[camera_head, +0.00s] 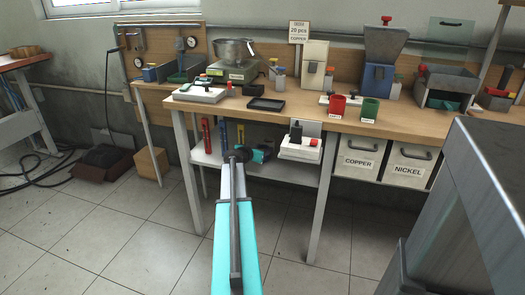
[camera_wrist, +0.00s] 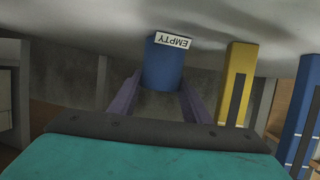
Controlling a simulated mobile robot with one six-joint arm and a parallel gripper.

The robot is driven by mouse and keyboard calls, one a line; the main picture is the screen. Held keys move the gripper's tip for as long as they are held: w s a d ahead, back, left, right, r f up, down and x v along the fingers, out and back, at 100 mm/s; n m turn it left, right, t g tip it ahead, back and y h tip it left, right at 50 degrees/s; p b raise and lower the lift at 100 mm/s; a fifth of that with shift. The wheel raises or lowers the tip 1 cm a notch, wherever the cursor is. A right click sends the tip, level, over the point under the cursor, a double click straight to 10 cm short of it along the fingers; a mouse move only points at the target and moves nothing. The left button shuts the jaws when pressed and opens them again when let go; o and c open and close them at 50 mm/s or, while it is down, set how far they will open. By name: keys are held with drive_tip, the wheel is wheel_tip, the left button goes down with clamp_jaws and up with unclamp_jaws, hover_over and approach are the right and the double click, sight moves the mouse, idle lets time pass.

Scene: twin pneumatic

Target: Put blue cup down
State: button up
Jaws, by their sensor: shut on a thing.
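The blue cup (camera_wrist: 163,66) with a white "EMPTY" label is between the two purple fingers of my gripper (camera_wrist: 160,92), which is shut on it. The label reads upside down in the wrist view, as that picture is inverted. The cup is close to the grey lower shelf surface (camera_wrist: 75,22); I cannot tell if its base touches. In the head view my arm reaches to the lower shelf (camera_head: 215,160) under the bench, and the cup is mostly hidden there.
A yellow upright object (camera_wrist: 236,82) and a blue one (camera_wrist: 304,95) stand beside the cup. A red upright object (camera_head: 206,134) stands farther left. A white device (camera_head: 301,148) sits right on the shelf. The wooden benchtop (camera_head: 230,103) is above, with red (camera_head: 337,106) and green (camera_head: 370,109) cups.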

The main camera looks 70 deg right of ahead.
drive_tip(key=shift+f, duration=0.1)
idle(0.3)
drive_tip(key=o, duration=1.2)
drive_tip(key=shift+r, duration=0.25)
drive_tip(key=v, duration=1.2)
drive_tip(key=shift+p, duration=0.35)
drive_tip(key=shift+a+f, duration=0.1)
drive_tip(key=shift+f, duration=0.1)
